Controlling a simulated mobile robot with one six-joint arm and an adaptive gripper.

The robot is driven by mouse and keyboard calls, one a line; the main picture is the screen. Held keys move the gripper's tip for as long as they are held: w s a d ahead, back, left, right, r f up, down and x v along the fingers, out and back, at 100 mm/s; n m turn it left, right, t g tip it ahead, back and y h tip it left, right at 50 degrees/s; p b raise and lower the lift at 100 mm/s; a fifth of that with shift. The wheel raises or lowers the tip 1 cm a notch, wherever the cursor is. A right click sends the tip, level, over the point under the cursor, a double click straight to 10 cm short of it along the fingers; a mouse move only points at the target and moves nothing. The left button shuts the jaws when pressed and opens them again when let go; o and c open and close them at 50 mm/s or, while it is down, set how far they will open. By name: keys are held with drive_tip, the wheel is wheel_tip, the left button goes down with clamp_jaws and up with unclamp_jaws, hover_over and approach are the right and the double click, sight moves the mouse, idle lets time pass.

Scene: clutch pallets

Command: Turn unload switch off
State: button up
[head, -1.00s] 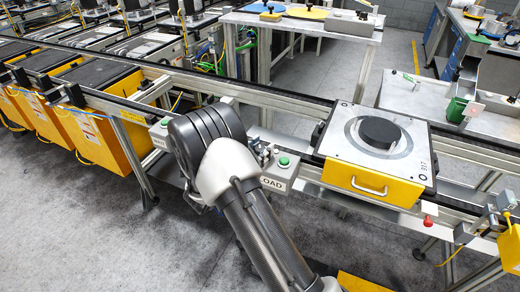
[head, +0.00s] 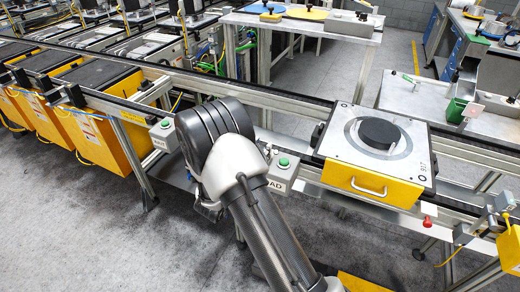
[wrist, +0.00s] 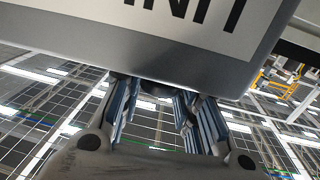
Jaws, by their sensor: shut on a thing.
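A grey box with a green button (head: 282,168) is on the conveyor's front rail, right of my arm; its label is half covered and shows only "AD". A second grey box (head: 165,135) with a green button is left of my arm, its label partly hidden. In the wrist view a grey box (wrist: 150,38) with large cut-off letters, seemingly "INIT", fills the top. My gripper (wrist: 157,98) is just at its edge, fingers closed in on a small dark rounded thing (wrist: 153,88), mostly hidden. My arm hides the gripper in the head view.
A pallet with a yellow front (head: 372,186) and a black disc (head: 380,133) sits on the conveyor at right. Yellow bins (head: 108,140) stand at left.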

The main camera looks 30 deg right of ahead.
drive_tip(key=n+t+y, duration=0.2)
drive_tip(key=n+t+y+b, duration=0.1)
drive_tip(key=n+t+y, duration=0.2)
drive_tip(key=shift+s+d+f+t+y, duration=0.15)
drive_tip(key=shift+t+y, duration=0.15)
drive_tip(key=shift+n+t+y, duration=1.1)
drive_tip(key=shift+n+y, duration=0.6)
drive_tip(key=shift+y, duration=0.6)
drive_tip(key=shift+a+y, duration=0.2)
drive_tip(key=shift+y, duration=0.1)
drive_tip(key=o, duration=1.1)
drive_tip(key=shift+c, duration=0.2)
drive_tip(key=v, duration=0.7)
